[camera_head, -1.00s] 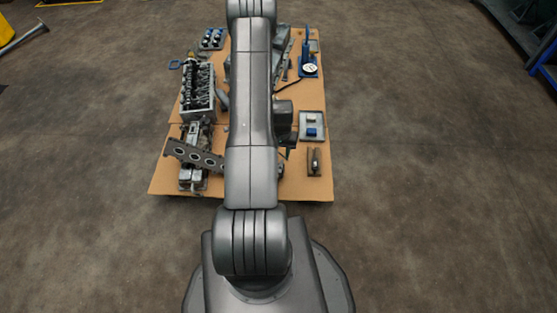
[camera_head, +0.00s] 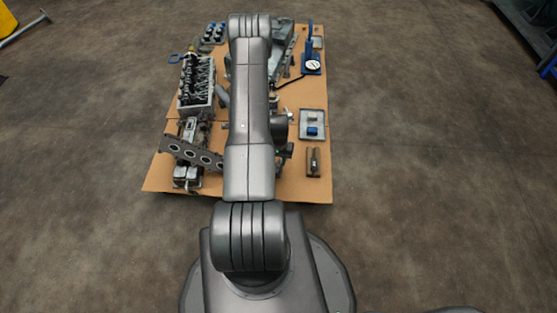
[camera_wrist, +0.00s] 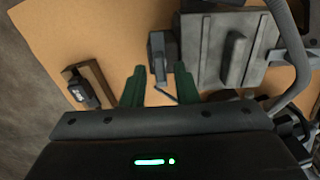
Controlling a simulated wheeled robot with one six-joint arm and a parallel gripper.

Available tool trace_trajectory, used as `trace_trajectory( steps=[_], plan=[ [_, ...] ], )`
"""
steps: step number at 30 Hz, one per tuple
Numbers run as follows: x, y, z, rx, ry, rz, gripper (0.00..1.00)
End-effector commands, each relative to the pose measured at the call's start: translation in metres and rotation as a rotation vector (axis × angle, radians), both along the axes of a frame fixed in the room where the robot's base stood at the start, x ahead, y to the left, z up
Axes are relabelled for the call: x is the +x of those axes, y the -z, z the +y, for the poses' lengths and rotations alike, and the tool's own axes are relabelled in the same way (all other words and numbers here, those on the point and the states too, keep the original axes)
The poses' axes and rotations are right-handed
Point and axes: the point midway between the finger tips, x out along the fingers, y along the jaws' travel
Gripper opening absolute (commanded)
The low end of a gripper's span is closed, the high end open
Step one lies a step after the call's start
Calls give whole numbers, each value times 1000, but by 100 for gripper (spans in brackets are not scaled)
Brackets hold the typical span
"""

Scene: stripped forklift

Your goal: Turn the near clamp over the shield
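In the wrist view, a small grey upright part that looks like the near clamp (camera_wrist: 158,48) stands just beyond and between my fingertips. My gripper (camera_wrist: 159,70) has its two green fingers apart, with no visible contact on the part. A grey plate with a raised rib, apparently the shield (camera_wrist: 213,55), lies just right of it; the clamp part does not appear to lie over it. In the head view my arm covers the middle of the table and hides the clamp and most of the shield area.
A brown block with a black piece (camera_wrist: 80,88) lies left of my fingers in the wrist view. A curved grey pipe (camera_wrist: 296,50) rises at right. In the head view an engine head (camera_head: 196,82), a tray (camera_head: 312,124) and a blue gauge tool (camera_head: 312,65) flank my arm.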

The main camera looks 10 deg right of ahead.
Motion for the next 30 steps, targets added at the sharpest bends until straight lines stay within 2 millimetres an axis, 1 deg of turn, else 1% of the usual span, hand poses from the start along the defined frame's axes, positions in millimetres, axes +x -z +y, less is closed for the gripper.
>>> trace_trajectory(
  steps=[1, 3, 4, 11, 17, 23, 30],
  plan=[
    [0, 0, 0, 0, 0, 0, 16],
    [0, 0, 0, 0, 0, 0, 2],
    [0, 0, 0, 0, 0, 0, 0],
    [0, 0, 0, 0, -6, 0, 0],
    [1, 1, 0, 0, -58, 0, 0],
    [1, 2, 1, 0, -184, 0, 0],
    [1, 2, 2, -1, -403, -1, 0]
  ],
)
